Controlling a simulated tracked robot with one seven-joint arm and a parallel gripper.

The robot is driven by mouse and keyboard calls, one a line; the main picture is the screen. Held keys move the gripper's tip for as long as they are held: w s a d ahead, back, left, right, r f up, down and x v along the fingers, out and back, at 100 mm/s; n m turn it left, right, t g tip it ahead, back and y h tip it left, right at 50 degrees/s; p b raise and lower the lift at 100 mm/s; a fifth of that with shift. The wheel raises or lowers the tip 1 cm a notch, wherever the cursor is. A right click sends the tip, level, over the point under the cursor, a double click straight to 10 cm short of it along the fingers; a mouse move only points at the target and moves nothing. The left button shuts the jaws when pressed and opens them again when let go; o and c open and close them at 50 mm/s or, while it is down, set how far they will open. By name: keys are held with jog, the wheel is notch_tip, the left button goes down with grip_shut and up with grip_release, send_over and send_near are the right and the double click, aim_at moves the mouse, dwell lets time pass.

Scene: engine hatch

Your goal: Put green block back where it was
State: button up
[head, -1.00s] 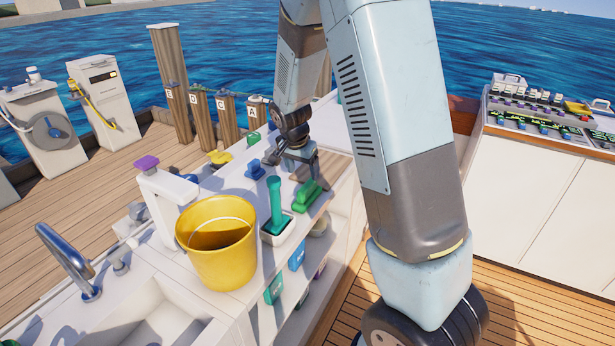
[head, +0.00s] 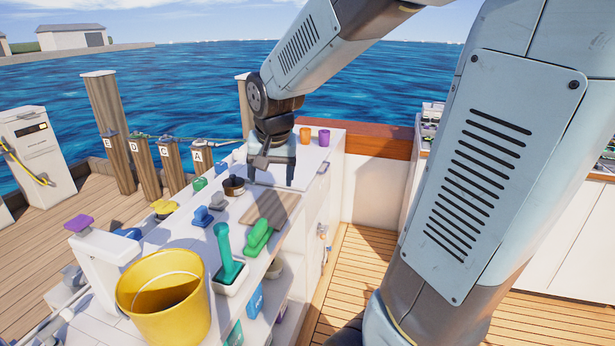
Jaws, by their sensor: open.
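Several green things show in the head view. A small green block (head: 200,184) sits at the left edge of the white counter. A larger bright green block-like piece (head: 258,238) lies by the front edge, at the near end of a brown board (head: 271,208). A darker green piece (head: 235,334) shows on the counter's front side, low in the picture. I cannot tell which one the task means. My gripper (head: 274,176) is open, pointing down over the far part of the counter, beyond the board. It appears empty, apart from all the green pieces.
A yellow bucket (head: 165,300), a teal-handled tool in a white tray (head: 229,280), blue blocks (head: 203,216) and a dark cup (head: 234,186) stand on the counter. Purple (head: 324,138) and orange (head: 305,136) cups stand at the far end.

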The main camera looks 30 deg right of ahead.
jog(key=s+r+n+t, duration=0.1)
jog(key=s+r+n, duration=0.1)
jog(key=s, duration=0.6)
jog(key=s+r+n, duration=0.2)
jog(key=s+r, duration=0.3)
jog(key=s, duration=0.3)
jog(key=shift+s+d+n+t, duration=0.2)
jog(key=shift+d+n+t, duration=0.2)
